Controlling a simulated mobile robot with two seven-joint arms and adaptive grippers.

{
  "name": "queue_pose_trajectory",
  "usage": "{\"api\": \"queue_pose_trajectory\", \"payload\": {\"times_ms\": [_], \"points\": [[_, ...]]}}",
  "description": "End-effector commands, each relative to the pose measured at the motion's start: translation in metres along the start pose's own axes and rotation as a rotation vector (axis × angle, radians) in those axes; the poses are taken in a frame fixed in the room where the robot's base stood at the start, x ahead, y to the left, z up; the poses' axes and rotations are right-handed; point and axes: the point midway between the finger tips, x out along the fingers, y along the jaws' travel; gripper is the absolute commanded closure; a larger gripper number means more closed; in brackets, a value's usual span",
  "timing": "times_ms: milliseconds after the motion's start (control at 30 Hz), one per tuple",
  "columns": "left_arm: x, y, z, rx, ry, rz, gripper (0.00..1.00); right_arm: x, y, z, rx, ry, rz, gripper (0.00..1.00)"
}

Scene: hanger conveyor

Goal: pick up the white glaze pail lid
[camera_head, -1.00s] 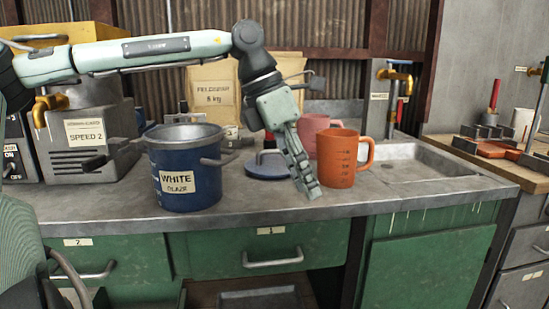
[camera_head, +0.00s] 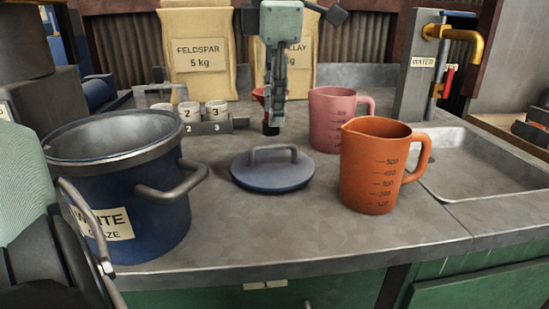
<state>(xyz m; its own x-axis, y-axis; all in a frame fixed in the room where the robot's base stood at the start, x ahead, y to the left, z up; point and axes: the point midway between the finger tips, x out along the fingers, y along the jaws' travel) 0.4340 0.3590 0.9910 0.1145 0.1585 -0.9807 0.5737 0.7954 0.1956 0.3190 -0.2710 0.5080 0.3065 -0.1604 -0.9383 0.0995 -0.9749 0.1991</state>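The white glaze pail lid (camera_head: 272,178) is a round blue-grey disc with a grey bar handle on top. It lies flat on the grey worktop (camera_head: 300,225), between the pail and an orange jug. The dark blue pail (camera_head: 150,210), labelled white glaze, stands open at the left.
The orange jug (camera_head: 375,175) stands close right of the lid, with a pink jug (camera_head: 330,120) behind. Small numbered cups (camera_head: 205,112) and a feldspar bag (camera_head: 197,60) stand behind. A sink (camera_head: 465,165) is at the right. The worktop before the lid is clear.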

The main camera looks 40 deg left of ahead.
Motion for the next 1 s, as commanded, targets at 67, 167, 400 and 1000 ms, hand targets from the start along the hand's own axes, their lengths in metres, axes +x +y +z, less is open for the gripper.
{"api": "queue_pose_trajectory", "payload": {"times_ms": [67,167,400,1000], "points": [[0.009,-0.001,-0.001,0.001,0.003,-0.003,0.67,0.000,0.000,0.001,0.000,-0.002,0.001,1.00],[0.021,-0.001,0.000,0.002,0.002,-0.003,0.67,-0.001,0.001,0.003,0.001,-0.004,0.003,1.00],[0.054,0.000,0.000,0.001,0.002,-0.006,0.67,-0.003,0.002,0.004,0.000,-0.006,0.005,1.00],[0.075,0.001,0.000,-0.002,0.000,-0.001,0.87,-0.002,0.001,0.004,-0.002,-0.008,0.003,1.00]]}}
